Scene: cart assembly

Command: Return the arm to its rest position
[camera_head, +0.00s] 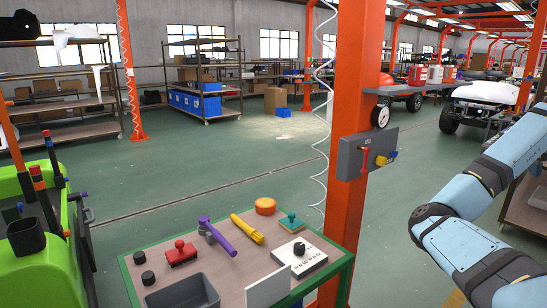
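My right arm (470,232) shows at the right edge as light-blue links with dark joints. My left arm and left gripper are not in the picture. No held object can be seen.
A green-edged table (345,262) at the bottom holds a hammer (216,236), a grey bin (182,293), a white control box (299,256) and small parts. An orange post (352,100) stands behind it. A green cart (45,270) is at left. Open floor lies beyond.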

